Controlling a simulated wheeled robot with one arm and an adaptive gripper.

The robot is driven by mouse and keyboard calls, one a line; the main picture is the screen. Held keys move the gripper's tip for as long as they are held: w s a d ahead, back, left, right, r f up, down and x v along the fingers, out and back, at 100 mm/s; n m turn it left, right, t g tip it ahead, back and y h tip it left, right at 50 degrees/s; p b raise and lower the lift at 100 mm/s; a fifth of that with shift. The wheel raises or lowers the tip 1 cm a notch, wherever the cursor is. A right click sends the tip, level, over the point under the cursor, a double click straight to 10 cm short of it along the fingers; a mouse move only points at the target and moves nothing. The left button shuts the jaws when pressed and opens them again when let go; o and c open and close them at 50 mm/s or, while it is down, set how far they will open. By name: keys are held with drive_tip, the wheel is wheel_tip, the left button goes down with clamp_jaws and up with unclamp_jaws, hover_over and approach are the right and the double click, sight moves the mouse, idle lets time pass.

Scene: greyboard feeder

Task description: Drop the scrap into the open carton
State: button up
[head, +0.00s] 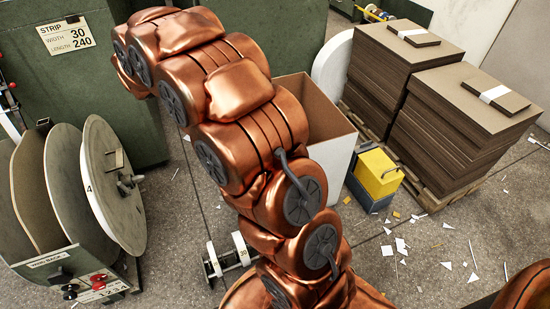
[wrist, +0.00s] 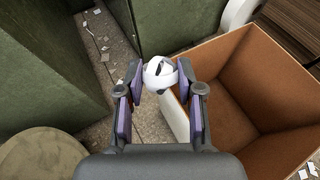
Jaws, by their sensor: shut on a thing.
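The scrap (wrist: 160,74) is a small white, rounded, crumpled-looking piece with a dark part on it. My gripper (wrist: 161,80) is shut on it, with the scrap between its fingertips in the wrist view. The open carton (wrist: 284,70) is white outside and brown inside, to the right of my gripper. The scrap appears at the carton's left edge in that view, and its height above the rim cannot be told. In the head view the carton (head: 338,165) stands behind my arm, which hides part of it along with my gripper and the scrap.
Green cabinets (wrist: 50,60) stand left of my gripper in the wrist view. In the head view, a yellow-and-grey box (head: 376,175) stands beside the carton, stacks of greyboard (head: 400,80) stand on a pallet behind, and large discs (head: 100,185) are at left. White offcuts litter the floor.

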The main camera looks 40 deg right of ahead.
drive_tip(key=s+d+f+m+g+h+p, duration=0.1)
drive_tip(key=s+d+f+m+g+h, duration=0.15)
drive_tip(key=d, duration=0.55)
drive_tip(key=s+d+f+m+g+h, duration=0.1)
drive_tip(key=d+f+m+g, duration=0.25)
drive_tip(key=d, duration=0.35)
drive_tip(key=s+d+f+m+g+b, duration=0.2)
drive_tip(key=s+d+f+g, duration=0.1)
drive_tip(key=f, duration=0.4)
drive_tip(key=s+d+f+m+g+b, duration=0.2)
drive_tip(key=s+d+f+m+g, duration=0.1)
drive_tip(key=s+d+f, duration=0.3)
wheel_tip(320, 180, down, 2)
drive_tip(key=shift+s+d+f+g, duration=0.1)
drive_tip(key=shift+s+d+g, duration=0.15)
drive_tip(key=shift+d+g, duration=0.1)
drive_tip(key=o, duration=0.7)
drive_tip(key=shift+o, duration=0.2)
